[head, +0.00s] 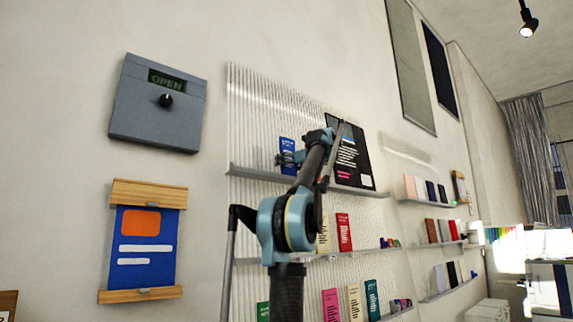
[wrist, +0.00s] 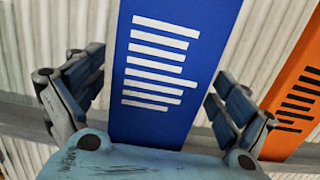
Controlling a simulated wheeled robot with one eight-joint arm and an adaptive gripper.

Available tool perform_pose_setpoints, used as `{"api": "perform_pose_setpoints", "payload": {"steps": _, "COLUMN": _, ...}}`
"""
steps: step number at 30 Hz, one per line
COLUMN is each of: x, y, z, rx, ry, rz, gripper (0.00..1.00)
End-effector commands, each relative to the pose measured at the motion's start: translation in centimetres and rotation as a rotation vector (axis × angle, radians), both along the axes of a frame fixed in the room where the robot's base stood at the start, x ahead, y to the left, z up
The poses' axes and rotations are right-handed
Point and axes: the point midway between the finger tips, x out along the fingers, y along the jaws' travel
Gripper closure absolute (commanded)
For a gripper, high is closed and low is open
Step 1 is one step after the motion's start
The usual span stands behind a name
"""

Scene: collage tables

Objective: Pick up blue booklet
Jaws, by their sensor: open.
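The blue booklet (head: 287,145) stands upright on the top wall shelf in the head view, partly hidden by my gripper. In the wrist view the blue booklet (wrist: 168,62), with white text lines, fills the space between my two fingers. My gripper (wrist: 155,85) is open, one finger to the left of the booklet and one to the right. Both fingers look apart from its edges. In the head view my gripper (head: 287,158) is at the booklet's front. I cannot tell the exact depth between them.
An orange booklet (wrist: 296,90) stands close to the right finger. A black poster (head: 352,160) is on the same top shelf (head: 255,173), to the right. Lower shelves hold red (head: 343,232), pink (head: 331,304) and teal (head: 372,298) booklets. The ribbed panel is behind.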

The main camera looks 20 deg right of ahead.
Motion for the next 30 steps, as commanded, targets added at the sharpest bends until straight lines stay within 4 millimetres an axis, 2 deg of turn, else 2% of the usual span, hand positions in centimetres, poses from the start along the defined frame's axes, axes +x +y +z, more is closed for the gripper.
{"api": "perform_pose_setpoints", "payload": {"steps": 4, "x": 0.0, "y": 0.1, "z": 0.0, "rx": 0.000, "ry": 0.000, "rz": 0.001, "gripper": 0.08}}
{"api": "perform_pose_setpoints", "payload": {"steps": 9, "x": 0.0, "y": 0.1, "z": 0.0, "rx": 0.000, "ry": 0.000, "rz": 0.001, "gripper": 0.47}}
{"api": "perform_pose_setpoints", "payload": {"steps": 11, "x": 0.0, "y": 0.1, "z": 0.0, "rx": 0.000, "ry": 0.000, "rz": 0.001, "gripper": 0.57}}
{"api": "perform_pose_setpoints", "payload": {"steps": 23, "x": -0.2, "y": 0.0, "z": 0.3, "rx": 0.000, "ry": 0.000, "rz": 0.001, "gripper": 0.57}}
{"api": "perform_pose_setpoints", "payload": {"steps": 30, "x": -0.4, "y": -0.1, "z": 2.5, "rx": 0.000, "ry": 0.000, "rz": 0.002, "gripper": 0.57}}
